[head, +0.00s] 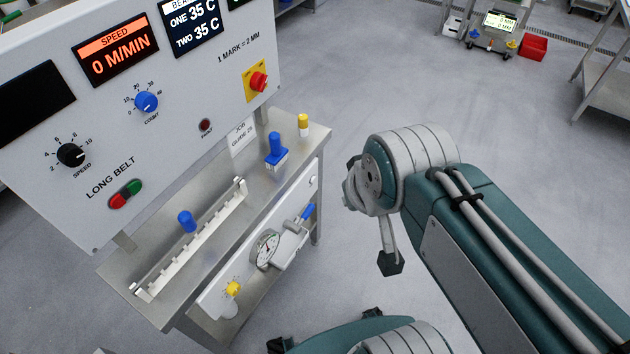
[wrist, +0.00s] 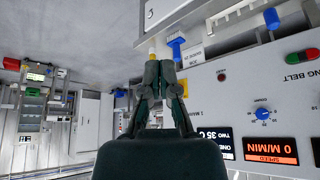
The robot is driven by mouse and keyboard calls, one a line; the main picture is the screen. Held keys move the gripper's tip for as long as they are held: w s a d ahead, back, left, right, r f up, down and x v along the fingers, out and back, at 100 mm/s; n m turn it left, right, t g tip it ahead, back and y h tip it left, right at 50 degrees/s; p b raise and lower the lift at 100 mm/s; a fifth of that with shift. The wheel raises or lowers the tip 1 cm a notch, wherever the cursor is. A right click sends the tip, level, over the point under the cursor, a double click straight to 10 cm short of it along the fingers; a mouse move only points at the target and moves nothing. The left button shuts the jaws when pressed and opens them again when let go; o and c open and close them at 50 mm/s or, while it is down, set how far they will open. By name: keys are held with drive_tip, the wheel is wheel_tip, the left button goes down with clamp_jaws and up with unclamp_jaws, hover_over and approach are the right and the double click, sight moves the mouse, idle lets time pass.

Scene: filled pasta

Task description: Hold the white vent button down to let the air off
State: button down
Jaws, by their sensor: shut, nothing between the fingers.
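A white front panel (head: 212,300) hangs below the steel bench edge in the head view. It bears a round dial gauge (head: 265,249), a blue-handled lever (head: 307,213) and a yellow knob (head: 233,288). A small pale round piece (head: 313,181) near its far end looks like the white vent button, but is too small to be sure. My gripper (wrist: 160,67) is shut and empty in the wrist view, its dark fingertips together. It is apart from the panel; in the head view my arm mostly hides it, right of the bench.
The upright control box (head: 170,140) stands over the bench (head: 150,240). A blue-topped fitting (head: 277,150) and a yellow-capped post (head: 303,125) stand at the bench's far end. A red emergency knob (head: 259,81) juts from the box.

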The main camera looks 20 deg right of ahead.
sight(314, 180)
drive_tip(key=w+d+f+n+t, duration=0.1)
drive_tip(key=w+d+f, duration=0.3)
drive_tip(key=w, duration=0.6)
drive_tip(key=w+d+f+n+t+h, duration=0.1)
drive_tip(key=w+d+f+t, duration=0.1)
drive_tip(key=w+f, duration=0.55)
drive_tip(key=w+d+f+n+t, duration=0.1)
drive_tip(key=w+d+f, duration=0.2)
drive_tip(key=w, duration=0.8)
drive_tip(key=w+d+f+n+t, duration=0.1)
drive_tip(key=w+d+f, duration=0.15)
drive_tip(key=f, duration=0.45)
drive_tip(key=w+d+f+t, duration=0.1)
drive_tip(key=w+f, duration=0.2)
drive_tip(key=f, duration=0.3)
drive_tip(key=s+d+f+n+t, duration=0.1)
drive_tip(key=s+f+t, duration=0.2)
drive_tip(key=f, duration=1.3)
drive_tip(key=shift+s+f, duration=0.15)
drive_tip(key=shift+s, duration=0.6)
drive_tip(key=w+a, duration=0.5)
drive_tip(key=w, duration=0.1)
drive_tip(key=shift+w+a, duration=0.3)
drive_tip(key=shift+a, duration=0.05)
drive_tip(key=shift+w+a, duration=0.25)
